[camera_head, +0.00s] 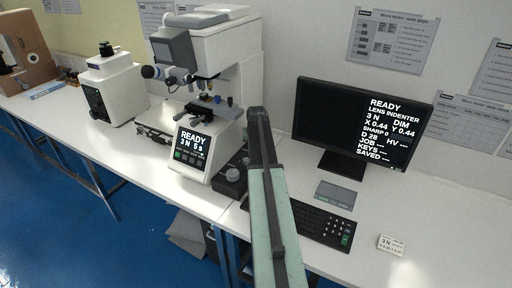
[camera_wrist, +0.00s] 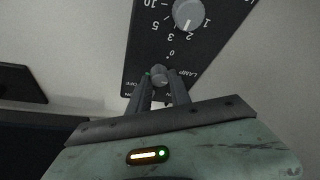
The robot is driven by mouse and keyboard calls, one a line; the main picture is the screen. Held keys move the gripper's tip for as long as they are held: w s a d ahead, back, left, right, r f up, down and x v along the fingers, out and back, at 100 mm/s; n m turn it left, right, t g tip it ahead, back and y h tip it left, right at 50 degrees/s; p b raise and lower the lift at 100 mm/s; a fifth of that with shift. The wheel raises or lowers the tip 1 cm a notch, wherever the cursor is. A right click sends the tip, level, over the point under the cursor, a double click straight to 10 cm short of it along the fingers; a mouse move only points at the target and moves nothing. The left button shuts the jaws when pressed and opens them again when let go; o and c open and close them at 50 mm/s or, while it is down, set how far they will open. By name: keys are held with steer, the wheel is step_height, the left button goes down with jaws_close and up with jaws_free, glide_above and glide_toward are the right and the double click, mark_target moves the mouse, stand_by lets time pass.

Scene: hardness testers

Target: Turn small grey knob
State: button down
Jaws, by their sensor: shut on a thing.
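The small grey knob (camera_wrist: 159,74) sits low on a black panel (camera_wrist: 140,52) in the wrist view, with a small green mark at its left and lettering like "LAMP" and "OFF" beside it. My gripper (camera_wrist: 161,82) is shut on this knob, one dark finger on each side. A larger grey knob (camera_wrist: 189,14) with a ring of numbers is on the same panel, clear of the fingers. In the head view the black control box (camera_head: 231,183) stands beside the tester; my arm covers part of that area, and the small knob and fingertips cannot be made out there.
The white hardness tester (camera_head: 225,57) with a lit screen (camera_head: 191,144) stands left of the box. A monitor (camera_head: 345,105), keyboard (camera_head: 318,222), grey pad (camera_head: 336,194) and small white block (camera_head: 391,245) are to the right. The table's front edge is close.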

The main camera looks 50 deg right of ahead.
steer(key=shift+w+m+g+h, duration=0.1)
steer(key=shift+m+g+h, duration=0.35)
steer(key=shift+m, duration=1.05)
steer(key=shift+a, duration=0.1)
steer(key=c, duration=1.2)
jaws_free()
steer(key=p+v, duration=0.5)
steer(key=shift+r, duration=0.35)
steer(key=s+a, duration=0.2)
steer(key=a, duration=0.1)
steer(key=s+a, duration=0.2)
steer(key=a, duration=0.1)
steer(key=s+a, duration=0.2)
steer(key=a, duration=0.2)
steer(key=shift+a+f, duration=0.1)
steer(key=shift+f, duration=0.25)
